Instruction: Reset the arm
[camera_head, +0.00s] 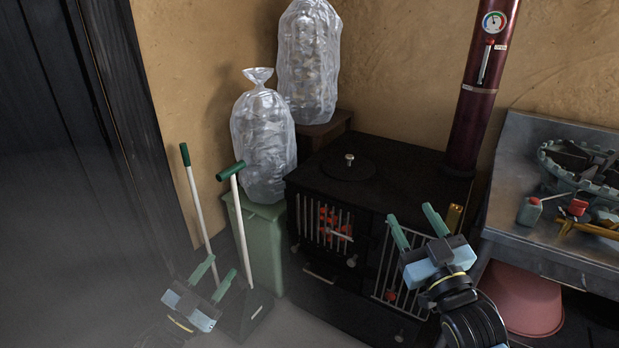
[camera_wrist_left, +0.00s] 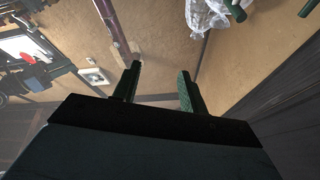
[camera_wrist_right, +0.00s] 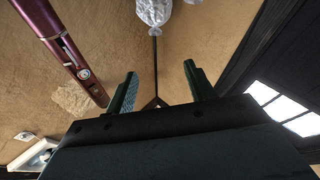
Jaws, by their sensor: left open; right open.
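My left gripper (camera_head: 213,279) is low at the left in the head view, in front of the long-handled tools. Its two green fingers are apart with nothing between them, and the left wrist view (camera_wrist_left: 160,88) shows the same gap. My right gripper (camera_head: 416,228) is in front of the right half of the black stove (camera_head: 370,160) in the head view. Its green fingers are spread and empty, as in the right wrist view (camera_wrist_right: 158,85). I cannot tell whether it touches the stove.
A green bin (camera_head: 262,240) stands left of the stove, with a clear plastic bag (camera_head: 262,140) above it. Two white-shafted tools (camera_head: 241,225) stand upright before the bin. A metal bench (camera_head: 520,180) with clutter and a red tub (camera_head: 525,300) are at right. Floor at lower left is open.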

